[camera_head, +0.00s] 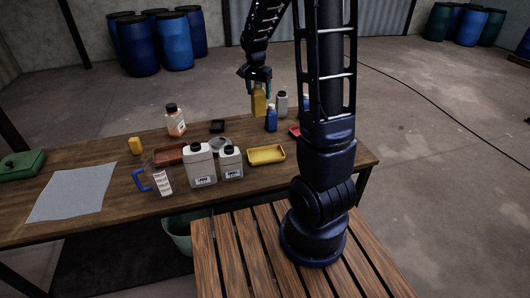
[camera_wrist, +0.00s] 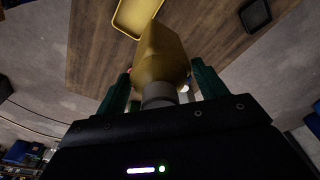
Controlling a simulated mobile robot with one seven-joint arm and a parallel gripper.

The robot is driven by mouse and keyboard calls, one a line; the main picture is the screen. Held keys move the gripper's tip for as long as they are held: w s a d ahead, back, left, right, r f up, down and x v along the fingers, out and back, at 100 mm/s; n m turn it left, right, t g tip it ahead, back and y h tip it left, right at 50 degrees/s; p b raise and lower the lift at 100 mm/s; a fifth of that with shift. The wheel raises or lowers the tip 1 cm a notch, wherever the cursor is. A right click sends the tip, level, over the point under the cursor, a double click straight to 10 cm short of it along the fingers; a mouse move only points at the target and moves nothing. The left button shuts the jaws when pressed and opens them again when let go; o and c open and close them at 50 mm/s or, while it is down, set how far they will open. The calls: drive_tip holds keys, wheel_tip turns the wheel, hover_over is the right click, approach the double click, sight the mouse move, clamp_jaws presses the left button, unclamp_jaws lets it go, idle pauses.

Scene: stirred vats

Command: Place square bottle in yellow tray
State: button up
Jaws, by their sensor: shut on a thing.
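A yellow-brown square bottle (camera_head: 258,103) with a grey cap is in my gripper (camera_head: 256,86), near the back edge of the table. In the wrist view, the bottle (camera_wrist: 163,58) points away from my gripper (camera_wrist: 160,88), with the green fingers on either side of its neck end. The bottle appears to be off the table, but its exact height is hard to tell. The yellow tray (camera_head: 266,163) lies on the table nearer the robot and looks empty. In the wrist view, part of the tray (camera_wrist: 124,32) shows at the top, beside the bottle's far end.
A blue bottle (camera_head: 271,120) and a grey bottle (camera_head: 282,103) stand close to the held bottle. Two white jugs (camera_head: 200,167) (camera_head: 231,165) stand left of the tray.

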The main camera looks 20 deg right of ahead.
drive_tip(key=s+d+f, duration=0.1)
drive_tip(key=s, duration=0.5)
wheel_tip(320, 180, down, 19)
drive_tip(key=shift+w+d+f, duration=0.2)
drive_tip(key=shift+w, duration=0.05)
idle(0.3)
drive_tip(key=o, duration=1.6)
drive_tip(key=shift+f, duration=0.1)
